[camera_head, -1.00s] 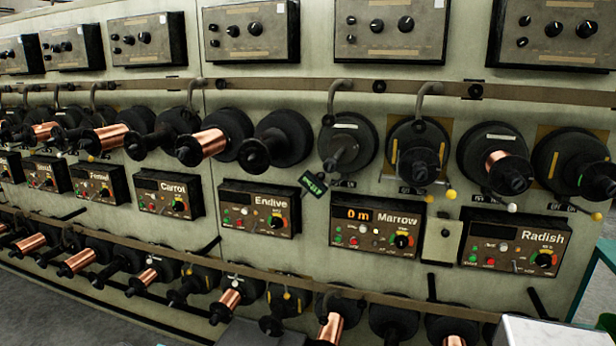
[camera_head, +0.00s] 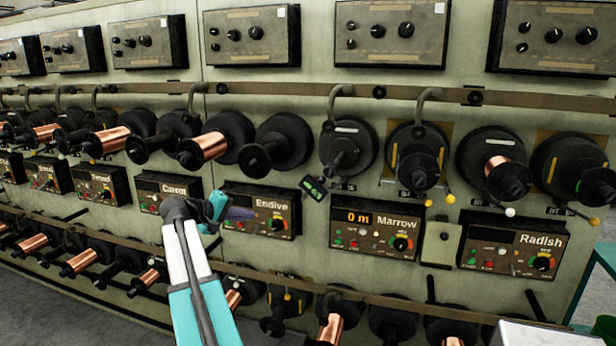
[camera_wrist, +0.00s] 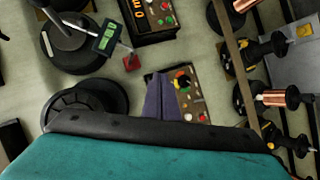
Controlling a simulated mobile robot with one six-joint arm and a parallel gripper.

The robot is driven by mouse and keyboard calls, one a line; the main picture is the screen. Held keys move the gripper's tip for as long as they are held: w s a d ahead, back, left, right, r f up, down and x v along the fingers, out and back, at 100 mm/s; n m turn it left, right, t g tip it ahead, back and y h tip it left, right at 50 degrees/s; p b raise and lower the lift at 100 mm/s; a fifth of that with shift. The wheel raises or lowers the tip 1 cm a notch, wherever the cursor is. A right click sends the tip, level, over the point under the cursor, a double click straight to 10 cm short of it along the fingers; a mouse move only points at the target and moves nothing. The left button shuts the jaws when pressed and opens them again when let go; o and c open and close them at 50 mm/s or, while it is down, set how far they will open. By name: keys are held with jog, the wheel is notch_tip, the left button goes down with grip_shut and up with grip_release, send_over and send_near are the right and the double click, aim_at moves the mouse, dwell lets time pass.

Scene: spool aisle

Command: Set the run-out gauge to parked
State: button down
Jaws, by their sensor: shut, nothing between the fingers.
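A small dark gauge with a lit green display (camera_head: 313,188) hangs tilted between the Endive panel (camera_head: 258,210) and the Marrow panel (camera_head: 377,232); it is the likeliest run-out gauge, but I see no label on it. In the wrist view this gauge (camera_wrist: 107,36) sits at the upper left beside a black spool holder, with a small red piece (camera_wrist: 131,62) near it. Its reading is too small to tell. My gripper (camera_head: 252,213) is shut and empty in front of the Endive panel, left of the gauge and apart from it. Its dark fingers also show in the wrist view (camera_wrist: 160,78).
Spool holders, some with copper wire (camera_head: 209,147), stick out above and below the panels. A brown rail (camera_head: 400,93) with bent grey hooks runs above them. A small beige box (camera_head: 441,241) sits right of Marrow. The Radish panel (camera_head: 513,249) is farther right.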

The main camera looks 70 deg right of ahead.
jog(key=s+d+r, duration=0.1)
jog(key=s+r, duration=0.1)
jog(key=r, duration=0.3)
jog(key=s+d+r+m+g, duration=0.1)
jog(key=s+d+r, duration=0.1)
jog(key=s+r, duration=0.1)
jog(key=s+d+r+m+g+h, duration=0.1)
jog(key=s+r, duration=0.2)
jog(key=r, duration=0.3)
jog(key=shift+d+r, duration=0.25)
jog(key=shift+r, duration=0.05)
jog(key=shift+s+p, duration=0.1)
jog(key=shift+p, duration=0.2)
jog(key=p, duration=0.3)
send_near(307, 177)
jog(key=s+d+r, duration=0.1)
jog(key=s+d, duration=0.2)
jog(key=shift+s+d+f+p, duration=0.15)
jog(key=shift+s+f, duration=0.15)
jog(key=shift+s, duration=0.3)
jog(key=shift+s+d+f+p, duration=0.15)
jog(key=shift+s+f, duration=0.15)
jog(key=shift+s, duration=0.25)
jog(key=shift+s+d+f+p, duration=0.15)
jog(key=shift+s+f, duration=0.15)
jog(key=shift+s, duration=0.3)
jog(key=shift+w+a, duration=0.1)
